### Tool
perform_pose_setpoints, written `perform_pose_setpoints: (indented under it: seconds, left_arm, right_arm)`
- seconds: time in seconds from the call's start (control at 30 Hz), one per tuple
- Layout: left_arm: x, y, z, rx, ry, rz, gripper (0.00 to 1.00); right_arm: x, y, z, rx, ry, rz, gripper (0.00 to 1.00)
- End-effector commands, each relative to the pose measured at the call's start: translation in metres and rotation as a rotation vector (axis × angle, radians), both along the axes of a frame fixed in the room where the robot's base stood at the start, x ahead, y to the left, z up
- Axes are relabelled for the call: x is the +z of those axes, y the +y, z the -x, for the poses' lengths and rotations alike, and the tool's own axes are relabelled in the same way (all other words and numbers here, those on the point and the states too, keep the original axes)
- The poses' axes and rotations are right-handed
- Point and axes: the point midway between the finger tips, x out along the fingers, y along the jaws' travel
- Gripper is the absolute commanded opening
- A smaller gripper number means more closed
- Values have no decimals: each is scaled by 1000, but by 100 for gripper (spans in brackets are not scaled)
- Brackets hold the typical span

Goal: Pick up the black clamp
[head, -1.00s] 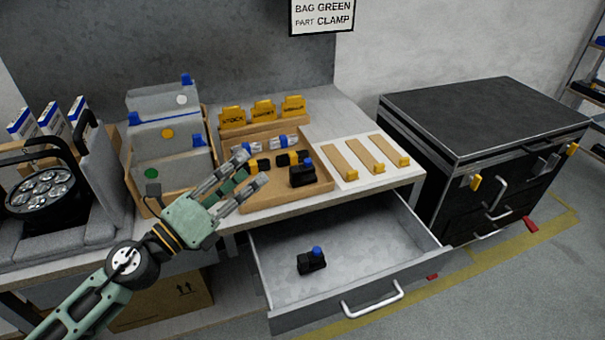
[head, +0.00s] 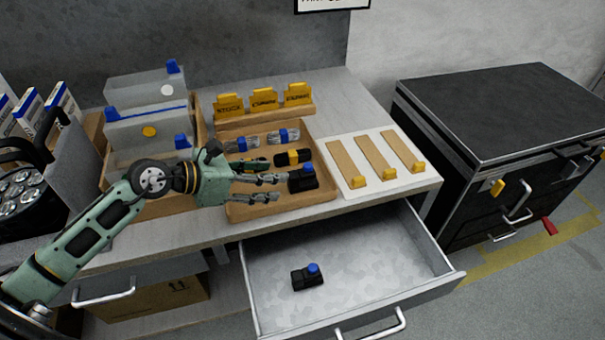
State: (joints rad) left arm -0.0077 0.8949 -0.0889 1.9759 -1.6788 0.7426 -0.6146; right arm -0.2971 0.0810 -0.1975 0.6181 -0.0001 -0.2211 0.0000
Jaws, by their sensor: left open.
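A black clamp with a blue knob (head: 303,180) stands at the right front of the wooden tray (head: 285,210). A second black clamp with a blue knob (head: 307,278) lies in the open drawer (head: 375,262). My left gripper (head: 275,187) is open and empty over the tray's front part. Its fingers point right, with the tips just left of the clamp in the tray. I cannot tell whether they touch it. My right gripper is not in view.
The tray also holds clear bags with blue clips (head: 283,136) and a dark piece with a yellow clip (head: 293,157). Yellow cards (head: 264,100) stand behind. A white board with wooden strips (head: 371,156) lies right. Grey bins (head: 150,128) stand left.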

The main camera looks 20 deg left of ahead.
Motion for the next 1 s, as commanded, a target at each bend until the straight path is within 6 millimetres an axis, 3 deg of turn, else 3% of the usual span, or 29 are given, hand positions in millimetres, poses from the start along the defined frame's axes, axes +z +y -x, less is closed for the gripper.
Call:
perform_pose_setpoints:
  seconds: [0.1, 0.17, 0.27, 0.53, 0.93, 1.0]
  left_arm:
    - [-5, -12, -13, 0, -3, 4, 48]
    - [-8, -16, -16, 1, -2, 4, 48]
    - [-11, -20, -20, -1, -2, 2, 48]
    - [-25, -41, -45, -1, 0, 5, 48]
    - [-34, -50, -55, -1, 0, 1, 48]
    - [-34, -50, -55, -1, 0, 1, 42]
  right_arm:
    - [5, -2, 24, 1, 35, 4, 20]
    - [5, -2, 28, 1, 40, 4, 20]
    - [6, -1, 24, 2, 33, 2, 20]
    - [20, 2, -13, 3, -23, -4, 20]
    - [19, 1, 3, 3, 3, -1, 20]
    - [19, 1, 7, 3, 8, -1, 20]
